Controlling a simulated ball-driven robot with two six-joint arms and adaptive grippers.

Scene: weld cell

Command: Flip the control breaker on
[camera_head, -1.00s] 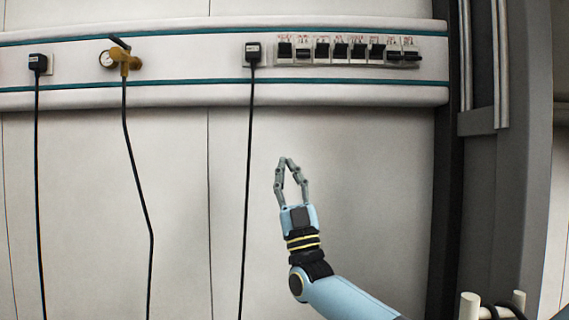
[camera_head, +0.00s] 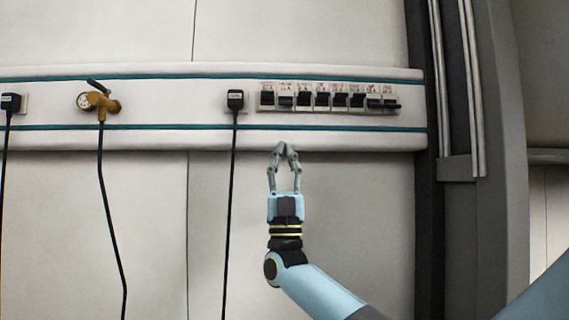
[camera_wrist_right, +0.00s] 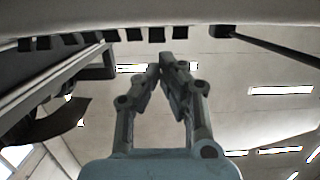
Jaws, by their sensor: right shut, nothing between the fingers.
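A row of several breakers (camera_head: 322,99) with black levers sits on the white wall rail (camera_head: 170,140). The levers are not all at the same height; the second from the left and those at the right end look lower. The red labels above are too small to read, so I cannot tell which is the control breaker. My right gripper (camera_head: 284,147) is shut and empty, pointing up, its tips at the rail's lower edge below the second breaker from the left. In the right wrist view the gripper (camera_wrist_right: 160,66) shows its tips together, with dark breaker levers (camera_wrist_right: 100,37) beyond them. My left gripper is out of view.
A black plug (camera_head: 235,100) with a hanging cable is just left of the breakers. A brass valve with a gauge (camera_head: 98,102) and another plug (camera_head: 11,103) are farther left. A dark post (camera_head: 418,200) and pipes stand at the right.

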